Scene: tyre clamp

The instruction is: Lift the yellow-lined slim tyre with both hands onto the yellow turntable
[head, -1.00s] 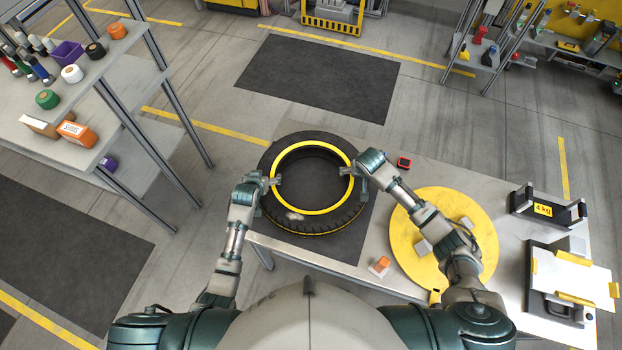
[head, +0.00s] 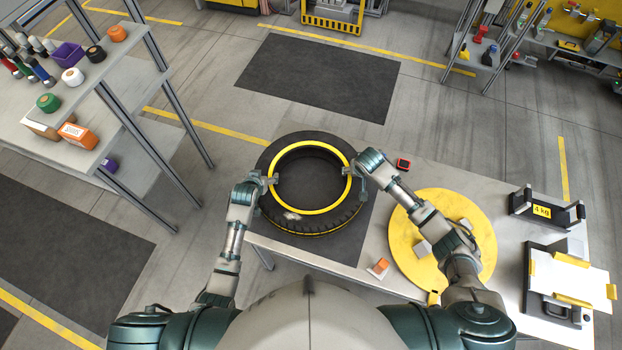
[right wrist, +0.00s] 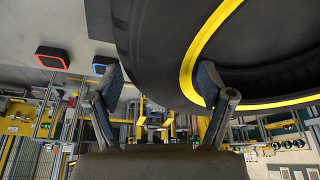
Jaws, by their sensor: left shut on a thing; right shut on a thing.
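The slim tyre (head: 282,146), dark with a yellow line around its opening, lies flat over the dark mat at the table's left end. Whether it touches the mat cannot be told. My left gripper (head: 270,182) is shut on its left rim, and my right gripper (head: 358,172) is shut on its right rim. In the right wrist view the tyre (right wrist: 158,40) fills the upper right, with my right gripper's fingers (right wrist: 160,85) at its edge. The yellow turntable (head: 405,245) is on the table to the right, partly hidden under my right arm, with grey blocks on it.
An orange-and-white block (head: 380,266) lies near the front edge. A "4 kg" holder (head: 541,211) and a clipboard-like white panel (head: 572,278) are at right. A shelf rack (head: 150,90) stands left.

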